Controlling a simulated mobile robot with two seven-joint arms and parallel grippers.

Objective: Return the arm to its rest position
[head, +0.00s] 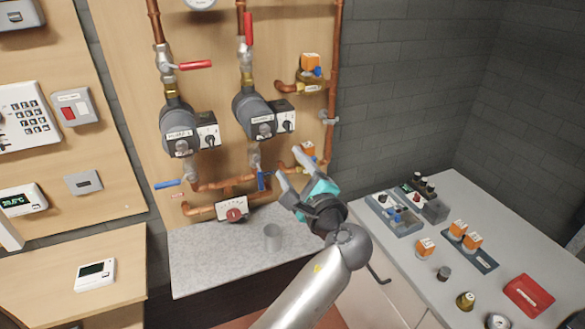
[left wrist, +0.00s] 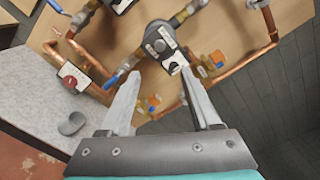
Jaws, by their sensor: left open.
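My left gripper (head: 290,166) is open and empty in the head view, raised in front of the right part of the pipe board. Its two fingers point up and left toward the lower pipes. In the left wrist view the spread fingers of the left gripper (left wrist: 163,92) show nothing between them but the board behind. The right pump (head: 262,116) is above and left of the fingertips in the head view, and this pump also shows beyond the fingers in the left wrist view (left wrist: 158,42). My right gripper is not in view.
A grey cup (head: 272,238) stands on the grey shelf (head: 200,262) below the pipes. At right, a white counter (head: 400,268) holds trays, orange-capped parts and a red case (head: 528,296). The left pump (head: 180,128) and red-handled valves (head: 195,65) project from the board.

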